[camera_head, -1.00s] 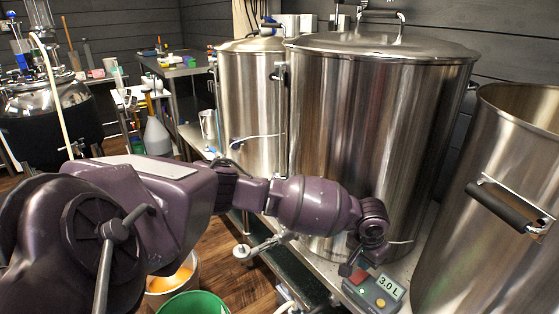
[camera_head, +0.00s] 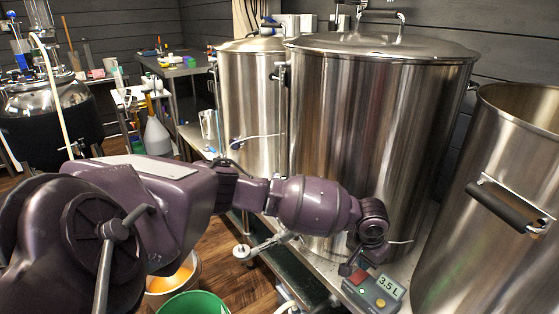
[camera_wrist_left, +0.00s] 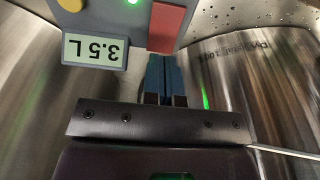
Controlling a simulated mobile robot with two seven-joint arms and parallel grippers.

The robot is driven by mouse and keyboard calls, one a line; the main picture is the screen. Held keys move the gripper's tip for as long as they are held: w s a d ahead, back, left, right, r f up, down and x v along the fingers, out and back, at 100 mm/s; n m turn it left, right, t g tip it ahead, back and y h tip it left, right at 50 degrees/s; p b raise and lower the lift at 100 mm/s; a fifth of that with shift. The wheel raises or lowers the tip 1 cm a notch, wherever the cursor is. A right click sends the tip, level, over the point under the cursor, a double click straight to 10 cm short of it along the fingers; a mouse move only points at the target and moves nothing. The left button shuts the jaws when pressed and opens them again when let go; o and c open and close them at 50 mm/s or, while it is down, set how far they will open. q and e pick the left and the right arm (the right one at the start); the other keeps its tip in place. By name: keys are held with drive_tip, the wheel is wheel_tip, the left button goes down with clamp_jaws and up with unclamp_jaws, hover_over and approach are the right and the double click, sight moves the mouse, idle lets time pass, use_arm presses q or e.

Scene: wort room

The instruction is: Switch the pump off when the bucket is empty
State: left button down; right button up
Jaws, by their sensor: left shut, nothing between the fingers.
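The grey pump control box (camera_head: 375,291) sits at the front edge of the steel bench between two large pots. Its display (camera_head: 390,287) reads 3.5 L; the display also shows in the left wrist view (camera_wrist_left: 95,50). It has a red button (camera_head: 359,276), a yellow button (camera_head: 380,303) and a lit green light (camera_wrist_left: 133,2). My left gripper (camera_head: 349,268) is at the box; its shut blue fingertips (camera_wrist_left: 165,62) are close to the red button (camera_wrist_left: 166,25), and I cannot tell whether they touch it. A bucket with orange liquid (camera_head: 172,281) stands on the floor, partly hidden by my arm. My right gripper is not in view.
A green bucket (camera_head: 195,304) stands on the floor in front. Large steel pots (camera_head: 375,130) stand on the bench, with an open pot (camera_head: 500,200) at right. A valve (camera_head: 265,246) sticks out at the bench's front.

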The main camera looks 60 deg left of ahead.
use_arm(q)
drive_tip(key=shift+f, duration=1.3)
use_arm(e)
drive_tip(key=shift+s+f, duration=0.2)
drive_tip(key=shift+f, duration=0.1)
use_arm(q)
drive_tip(key=shift+r, duration=0.1)
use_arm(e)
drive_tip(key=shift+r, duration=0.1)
use_arm(q)
drive_tip(key=shift+w+r+p, duration=0.1)
drive_tip(key=shift+r+p, duration=0.3)
drive_tip(key=shift+r, duration=0.45)
drive_tip(key=shift+r+p, duration=1.4)
drive_tip(key=shift+r, duration=0.75)
drive_tip(key=shift+f, duration=0.1)
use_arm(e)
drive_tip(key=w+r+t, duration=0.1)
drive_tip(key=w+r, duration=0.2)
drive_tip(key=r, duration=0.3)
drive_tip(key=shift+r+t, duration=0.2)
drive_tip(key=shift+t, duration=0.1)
